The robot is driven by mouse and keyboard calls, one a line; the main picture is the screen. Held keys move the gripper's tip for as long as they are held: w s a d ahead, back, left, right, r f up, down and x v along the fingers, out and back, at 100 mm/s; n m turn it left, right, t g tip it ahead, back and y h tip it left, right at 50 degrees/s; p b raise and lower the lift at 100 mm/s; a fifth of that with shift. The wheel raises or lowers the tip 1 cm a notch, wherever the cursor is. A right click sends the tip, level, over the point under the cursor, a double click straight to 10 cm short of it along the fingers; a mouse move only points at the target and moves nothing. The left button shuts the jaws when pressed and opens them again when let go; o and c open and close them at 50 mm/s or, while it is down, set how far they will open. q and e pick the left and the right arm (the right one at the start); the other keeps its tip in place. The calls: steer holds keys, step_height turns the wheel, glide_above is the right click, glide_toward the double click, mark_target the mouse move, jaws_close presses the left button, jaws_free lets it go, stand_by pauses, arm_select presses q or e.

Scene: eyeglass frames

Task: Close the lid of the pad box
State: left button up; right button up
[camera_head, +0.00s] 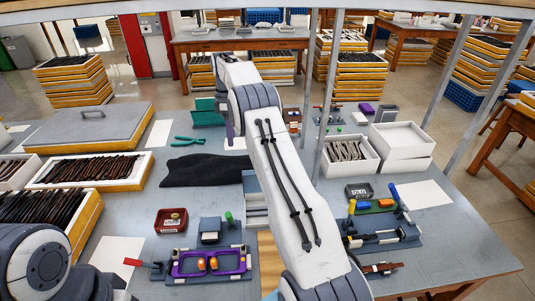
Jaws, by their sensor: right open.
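A small teal box (205,118) with a raised back panel, like an open lid, stands toward the back of the table, left of my right arm. I take it to be the pad box. My right gripper (228,122) is at its right edge, small and partly hidden by my own wrist. The gripper is open. I cannot tell whether it touches the box. My left arm shows only as links at the lower left, and its gripper is not in view.
Green pliers (188,141) and a dark cloth (205,170) lie in front of the box. A closed flat case (92,127) is at left. A white box (346,153) stands right of my arm, near metal posts.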

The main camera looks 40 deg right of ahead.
steer(key=s+d+f+p, duration=0.1)
steer(key=s+d+f, duration=0.1)
steer(key=d, duration=0.4)
steer(key=s+d+f, duration=0.1)
steer(key=d+f, duration=0.1)
steer(key=d, duration=0.4)
arm_select(q)
step_height(320, 180, up, 2)
steer(key=shift+r, duration=0.1)
arm_select(e)
steer(key=shift+n, duration=0.3)
steer(key=f, duration=0.3)
steer(key=s+f, duration=0.1)
steer(key=f, duration=0.6)
steer(key=shift+s+a, duration=0.15)
steer(key=shift+s, duration=0.2)
jaws_close()
